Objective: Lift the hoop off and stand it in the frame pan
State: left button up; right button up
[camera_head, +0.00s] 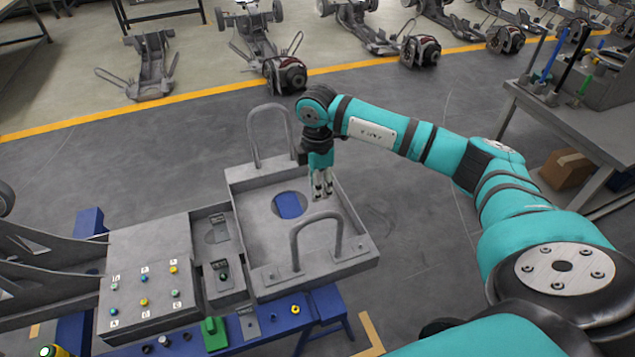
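The grey frame pan (353,265) is a square, shallow tray at the centre, with a round hole in its floor showing blue beneath. One upright grey hoop (250,137) stands at its far edge, and a second hoop (317,218) stands at its near edge. I cannot tell which one the task means, or whether they are fixed. My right gripper (323,190) points down over the pan, between the two hoops and apart from both. Its two fingers are near each other with nothing visible between them; the gap is too small to judge. My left gripper is not in view.
A grey panel (150,240) with several coloured buttons adjoins the pan on the left. A blue bench (325,300) lies beneath. A grey table (590,130) with tools stands at the right, a cardboard box (567,168) under it. Chassis parts (152,65) line the back beyond a yellow line.

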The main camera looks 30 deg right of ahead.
aim_at(317, 214)
notch_tip(317, 214, down, 11)
jog(key=b, duration=0.7)
jog(key=shift+f, duration=0.1)
grip_shut()
jog(key=shift+r, duration=0.25)
jog(key=shift+w+r, duration=0.1)
jog(key=shift+r, duration=0.05)
jog(key=shift+r+p, duration=2.1)
jog(key=shift+r, duration=0.5)
